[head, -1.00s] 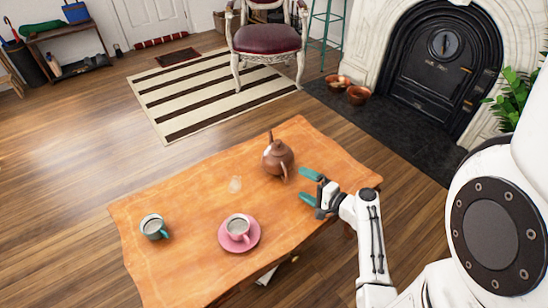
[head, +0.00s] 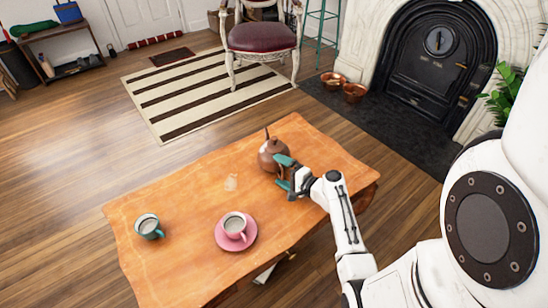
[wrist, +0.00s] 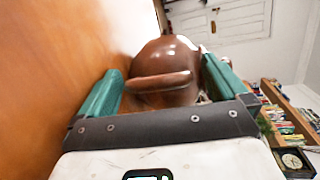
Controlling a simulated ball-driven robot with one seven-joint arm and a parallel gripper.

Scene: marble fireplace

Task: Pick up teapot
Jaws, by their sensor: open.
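A brown teapot (head: 270,152) stands upright on the wooden table (head: 185,205), near its far edge. In the wrist view the teapot (wrist: 165,58) fills the space ahead, with its handle (wrist: 160,82) towards me. My gripper (head: 282,172) is at the teapot's right side in the head view, its teal fingers open. In the wrist view the gripper (wrist: 163,88) has one finger on each side of the handle. I cannot tell whether either finger touches the teapot. The far side of the teapot is hidden.
A pink cup (head: 235,224) on a pink saucer (head: 222,241) and a teal-grey mug (head: 149,226) stand on the near part of the table. The table's right end is clear.

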